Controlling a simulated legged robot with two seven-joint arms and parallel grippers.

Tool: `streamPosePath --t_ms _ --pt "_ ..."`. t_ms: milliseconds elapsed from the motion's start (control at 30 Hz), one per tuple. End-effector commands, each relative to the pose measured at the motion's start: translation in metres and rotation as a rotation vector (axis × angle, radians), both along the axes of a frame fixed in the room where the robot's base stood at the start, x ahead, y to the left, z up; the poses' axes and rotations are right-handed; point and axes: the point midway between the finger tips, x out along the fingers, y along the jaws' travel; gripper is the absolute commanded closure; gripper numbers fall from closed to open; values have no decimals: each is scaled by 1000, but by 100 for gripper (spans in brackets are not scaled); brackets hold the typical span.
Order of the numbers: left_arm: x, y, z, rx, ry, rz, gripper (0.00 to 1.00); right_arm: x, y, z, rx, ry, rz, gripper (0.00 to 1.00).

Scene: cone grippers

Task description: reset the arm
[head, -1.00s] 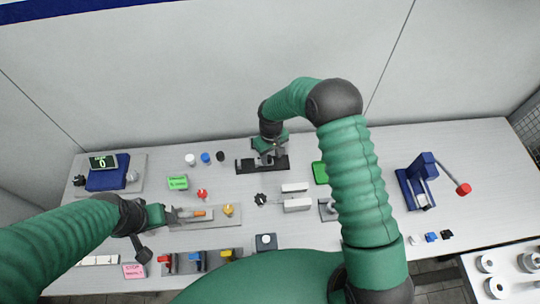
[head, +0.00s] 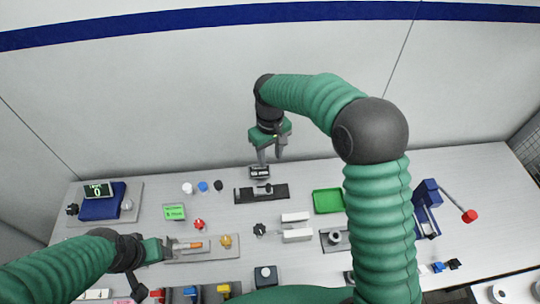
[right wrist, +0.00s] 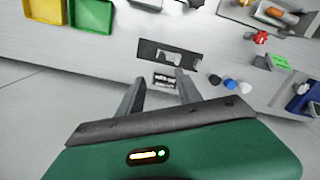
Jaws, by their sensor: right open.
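My right gripper (head: 271,157) hangs above the back edge of the table in the head view, fingers pointing down. A small black-and-white labelled block (head: 259,171) is close below the fingertips. My left gripper (head: 171,248) is low at a grey plate with an orange-marked piece; its fingers are too small to judge.
A green tray (head: 328,201) and white blocks (head: 297,235) lie right of the fixture. A blue press with a red-knobbed lever (head: 470,215) stands at the right. White, blue and black caps (head: 203,186) and a blue counter box (head: 100,208) are at the left. The wall is close behind.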

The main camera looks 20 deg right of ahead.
Motion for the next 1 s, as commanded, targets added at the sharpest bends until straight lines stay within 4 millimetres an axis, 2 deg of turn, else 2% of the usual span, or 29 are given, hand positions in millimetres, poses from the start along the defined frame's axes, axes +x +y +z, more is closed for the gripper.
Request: streamPosePath --t_ms 367,467,567,833,900,1000 --pt "0 0 0 0 0 0 39 0 0 0 0 -1 0 58" --pt "0 0 0 0 0 0 39 -6 0 1 -1 -11 -5 58" --pt "0 0 -1 0 0 0 39 -32 -3 1 -7 -42 -29 58" --pt "0 0 -4 0 0 0 39 -156 -24 -12 14 -195 -203 58" --pt "0 0 -5 0 0 0 39 -178 -27 -17 23 -220 -239 58" --pt "0 0 -5 0 0 0 39 -193 -29 -21 29 -237 -267 58"
